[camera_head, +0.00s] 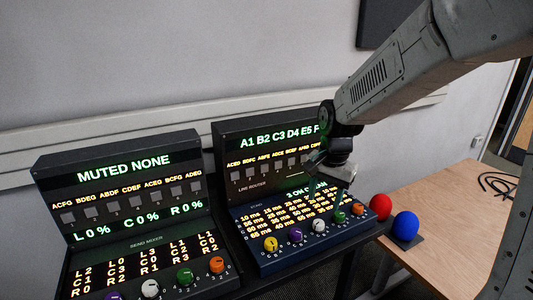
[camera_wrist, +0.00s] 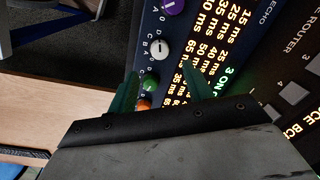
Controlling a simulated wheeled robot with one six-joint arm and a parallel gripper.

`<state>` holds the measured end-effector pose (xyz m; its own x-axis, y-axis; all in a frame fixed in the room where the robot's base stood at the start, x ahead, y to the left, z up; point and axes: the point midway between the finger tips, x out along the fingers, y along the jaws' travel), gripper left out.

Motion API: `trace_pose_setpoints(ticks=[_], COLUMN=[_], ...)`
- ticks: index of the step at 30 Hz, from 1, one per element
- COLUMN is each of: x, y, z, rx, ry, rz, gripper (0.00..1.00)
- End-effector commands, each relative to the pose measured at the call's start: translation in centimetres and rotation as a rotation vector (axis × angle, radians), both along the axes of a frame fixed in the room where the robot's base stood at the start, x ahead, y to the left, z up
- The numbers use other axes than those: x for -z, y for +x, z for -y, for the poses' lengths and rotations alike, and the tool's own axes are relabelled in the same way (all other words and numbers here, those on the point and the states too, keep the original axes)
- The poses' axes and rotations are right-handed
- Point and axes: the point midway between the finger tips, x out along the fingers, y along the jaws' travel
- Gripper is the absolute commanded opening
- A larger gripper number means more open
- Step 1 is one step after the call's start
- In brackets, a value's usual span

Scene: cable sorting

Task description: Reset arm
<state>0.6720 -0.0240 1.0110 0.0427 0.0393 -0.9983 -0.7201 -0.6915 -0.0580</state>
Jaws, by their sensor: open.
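My gripper (camera_head: 340,190) hangs over the right-hand console, close above its lower panel near the green knob (camera_head: 339,216). In the wrist view my gripper (camera_wrist: 160,90) shows two green fingers spread apart, with nothing held between them. Through the gap the green knob (camera_wrist: 150,86) and part of an orange knob (camera_wrist: 145,104) show. I cannot tell whether a finger touches the panel. My arm reaches in from the upper right and hides part of the console's upper display.
The right console (camera_head: 262,222) also has yellow (camera_head: 271,244), purple (camera_head: 295,235), white (camera_head: 318,226) and orange (camera_head: 358,208) knobs. A left console (camera_head: 125,210) stands beside it. Red (camera_head: 380,207) and blue (camera_head: 405,226) balls sit right, near a wooden table (camera_head: 440,200) with a black cable (camera_head: 497,184).

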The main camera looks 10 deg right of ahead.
Motion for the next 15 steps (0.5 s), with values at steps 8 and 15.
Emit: trace_pose_setpoints(ticks=[8,15], x=[0.0,-3.5], y=[-4.9,-12.4], z=[0.1,0.3], rx=[-0.278,-0.548], ry=[-0.003,-0.006], rz=[-0.1,-0.115], gripper=[0.5,0.5])
